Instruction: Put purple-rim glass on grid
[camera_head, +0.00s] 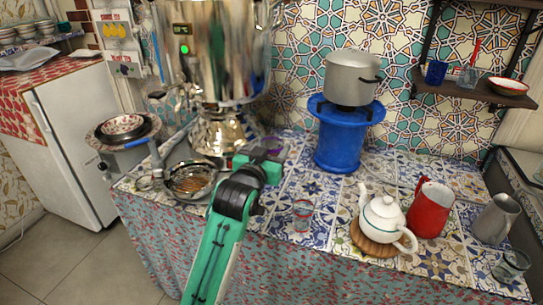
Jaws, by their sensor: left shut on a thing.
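My left gripper (262,157) reaches in from the bottom centre over the tiled counter and is shut on the purple-rim glass (271,143). Only a bit of purple shows behind the green fingers; the rest of the glass is hidden. The grid (190,181) is in a round metal pan below the samovar's tap, to the left of the gripper. The glass is apart from the grid. My right gripper is not in view.
The samovar (222,50) stands behind the pan. A blue burner (345,135) carries a grey pot (352,78).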

